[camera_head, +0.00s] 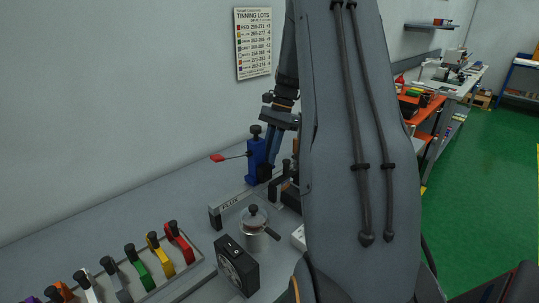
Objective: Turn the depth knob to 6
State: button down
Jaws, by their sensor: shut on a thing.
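My gripper (268,168) reaches down beside a blue upright block (254,156) on the grey bench. Its fingers are shut on a small dark part low at the block's right side, which appears to be the depth knob. The knob's scale and pointer cannot be read, so its setting cannot be told. The blue block has a black knob (255,131) on top and a thin rod with a red tip (217,158) out to the left. My arm hides much of the area to the right.
A holder marked FLUX (229,204), a metal pot with a lid (254,232) and a black box with a dial (236,266) stand in front. The bench at left is clear.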

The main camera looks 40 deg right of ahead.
jog(key=shift+w+n+g, duration=0.1)
jog(key=shift+n+g, duration=0.4)
jog(key=shift+n, duration=0.7)
jog(key=c, duration=1.7)
grip_release()
jog(key=b+v, duration=0.2)
jog(key=v, duration=0.6)
jog(key=shift+a, duration=0.15)
